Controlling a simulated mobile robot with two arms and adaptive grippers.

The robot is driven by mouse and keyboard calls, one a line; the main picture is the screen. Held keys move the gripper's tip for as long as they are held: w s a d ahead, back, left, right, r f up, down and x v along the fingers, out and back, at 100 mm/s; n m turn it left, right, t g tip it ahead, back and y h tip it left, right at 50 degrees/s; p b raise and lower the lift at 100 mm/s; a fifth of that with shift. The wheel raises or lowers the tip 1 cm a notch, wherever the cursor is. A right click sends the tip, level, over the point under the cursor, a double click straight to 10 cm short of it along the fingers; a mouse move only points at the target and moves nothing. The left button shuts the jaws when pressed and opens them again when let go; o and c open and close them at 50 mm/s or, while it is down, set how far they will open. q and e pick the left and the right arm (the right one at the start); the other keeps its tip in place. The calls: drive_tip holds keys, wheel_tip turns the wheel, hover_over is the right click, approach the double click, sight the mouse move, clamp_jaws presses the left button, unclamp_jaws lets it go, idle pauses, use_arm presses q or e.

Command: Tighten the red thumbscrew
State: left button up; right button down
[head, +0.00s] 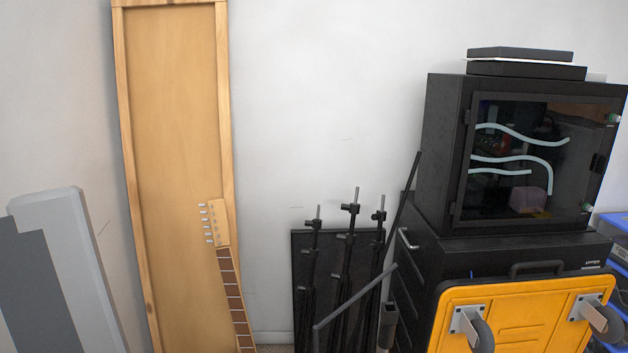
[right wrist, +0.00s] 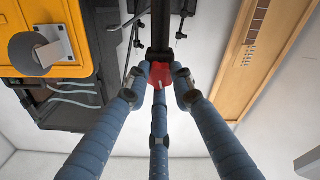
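The red thumbscrew (right wrist: 168,77) shows in the right wrist view as a red knob with a small pale mark, just below a black pole (right wrist: 161,30). My right gripper (right wrist: 161,72) has blue segmented fingers that converge on it from the left, right and below. The fingertips are close around the red knob and partly cover it. Whether they press on it or only surround it cannot be told. The thumbscrew does not show in the head view. Neither gripper is in the head view.
A black cabinet with a glass door and pale tubes (head: 520,160) stands at right, behind a yellow cart top (head: 520,320) with casters. Black stands (head: 345,255) lean mid-wall. A wooden panel (head: 170,130) and a guitar neck (head: 232,290) are at left. A grey panel (head: 70,240) is far left.

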drive_tip(key=shift+f+m, duration=0.1)
drive_tip(key=shift+m, duration=0.3)
drive_tip(key=c, duration=1.8)
unclamp_jaws()
drive_tip(key=shift+m, duration=0.5)
drive_tip(key=shift+o, duration=1.2)
drive_tip(key=s+p, duration=0.2)
drive_tip(key=s, duration=0.4)
drive_tip(key=shift+p, duration=0.4)
drive_tip(key=shift+d, duration=0.1)
